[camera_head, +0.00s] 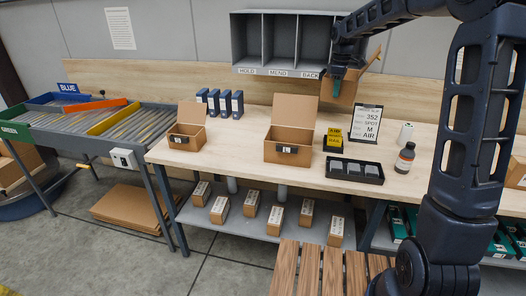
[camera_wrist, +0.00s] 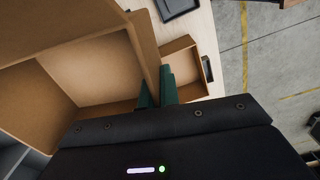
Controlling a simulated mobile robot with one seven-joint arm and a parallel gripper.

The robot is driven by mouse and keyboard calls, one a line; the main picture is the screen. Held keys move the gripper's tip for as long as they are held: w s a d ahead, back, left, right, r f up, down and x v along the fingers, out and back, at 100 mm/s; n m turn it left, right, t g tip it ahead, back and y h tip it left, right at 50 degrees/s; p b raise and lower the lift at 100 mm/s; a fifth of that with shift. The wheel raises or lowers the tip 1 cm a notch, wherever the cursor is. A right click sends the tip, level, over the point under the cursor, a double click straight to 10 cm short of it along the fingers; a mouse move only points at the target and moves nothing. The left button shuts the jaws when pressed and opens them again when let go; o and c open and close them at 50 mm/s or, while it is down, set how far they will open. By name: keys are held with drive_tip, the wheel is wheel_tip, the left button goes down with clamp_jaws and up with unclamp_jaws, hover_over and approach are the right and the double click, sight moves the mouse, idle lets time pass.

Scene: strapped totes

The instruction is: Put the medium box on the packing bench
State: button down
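My gripper (camera_head: 337,78) is shut on the wall of an open brown cardboard box (camera_head: 348,93), which I take to be the medium box, and holds it above the back of the packing bench (camera_head: 240,148). In the wrist view, the green fingertips (camera_wrist: 158,90) pinch the wall of this box (camera_wrist: 90,72), whose empty inside fills the left. Two other open-lidded boxes stand on the bench: a smaller one (camera_head: 187,137) at the left and a wider one (camera_head: 288,152) in the middle. The held box's underside is hidden in the wrist view.
A yellow-black sign (camera_head: 333,140), a black tray (camera_head: 354,170), a framed notice (camera_head: 365,123) and a brown bottle (camera_head: 404,158) stand on the bench, right of the middle box. Grey cubbies (camera_head: 283,40) hang behind. Blue binders (camera_head: 225,104) stand at the back. Bare bench lies between the two boxes.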

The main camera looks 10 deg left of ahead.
drive_tip(key=s+a+f+n, duration=0.1)
drive_tip(key=s+a+n, duration=0.1)
drive_tip(key=a+n, duration=0.8)
drive_tip(key=s+a+f+n, duration=0.25)
drive_tip(key=a+n, duration=0.35)
drive_tip(key=a, duration=0.8)
drive_tip(key=w+a+f+n, duration=0.2)
drive_tip(key=a+f+n, duration=0.25)
drive_tip(key=a, duration=0.65)
wheel_tip(320, 180, down, 20)
drive_tip(key=shift+d+r, duration=0.15)
drive_tip(key=c, duration=1.7)
unclamp_jaws()
drive_tip(key=shift+o, duration=0.3)
